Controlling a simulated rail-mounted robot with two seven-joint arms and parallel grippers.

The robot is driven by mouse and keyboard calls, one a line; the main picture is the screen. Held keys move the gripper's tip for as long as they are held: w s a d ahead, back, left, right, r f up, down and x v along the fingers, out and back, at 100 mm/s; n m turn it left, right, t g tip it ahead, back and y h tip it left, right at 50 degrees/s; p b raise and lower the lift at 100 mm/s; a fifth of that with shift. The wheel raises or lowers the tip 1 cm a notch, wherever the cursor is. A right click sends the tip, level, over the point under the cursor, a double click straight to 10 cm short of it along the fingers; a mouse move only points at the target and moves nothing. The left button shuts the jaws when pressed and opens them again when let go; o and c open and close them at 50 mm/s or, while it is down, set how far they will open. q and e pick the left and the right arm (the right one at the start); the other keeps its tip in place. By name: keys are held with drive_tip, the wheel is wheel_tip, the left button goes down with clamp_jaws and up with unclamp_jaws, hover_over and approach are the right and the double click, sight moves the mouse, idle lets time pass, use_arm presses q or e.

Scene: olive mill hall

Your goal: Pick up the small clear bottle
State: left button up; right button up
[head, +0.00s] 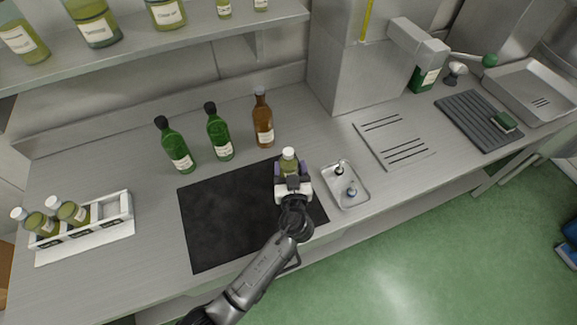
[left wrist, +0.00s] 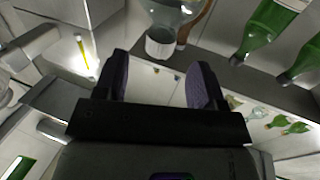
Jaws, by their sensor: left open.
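The small clear bottle (head: 289,168), with a pale cap and yellowish-green contents, stands upright near the right part of the black mat (head: 225,225). My left gripper (head: 291,180) is at the bottle, on its near side, and partly hides its lower part. In the left wrist view the bottle (left wrist: 172,15) shows upside down at the top, just past the fingertips. My left gripper (left wrist: 158,75) is open, its two purple-padded fingers apart with nothing gripped. I cannot tell how far the fingers reach around the bottle. My right gripper is not in view.
Two green bottles (head: 219,134) and a brown bottle (head: 263,122) stand behind the mat. A small metal tray (head: 358,199) with little items lies close right of the gripper. A white rack (head: 110,212) with small bottles is at left. A shelf (head: 160,45) overhangs the back.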

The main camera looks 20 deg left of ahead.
sight(288, 148)
use_arm(q)
drive_tip(key=shift+x, duration=1)
drive_tip(key=p+x, duration=0.1)
drive_tip(key=x, duration=0.3)
drive_tip(key=shift+w+r, duration=0.15)
drive_tip(key=shift+r, duration=0.05)
drive_tip(key=shift+w+a+f, duration=0.1)
drive_tip(key=shift+w+a, duration=0.2)
drive_tip(key=shift+w, duration=0.15)
clamp_jaws()
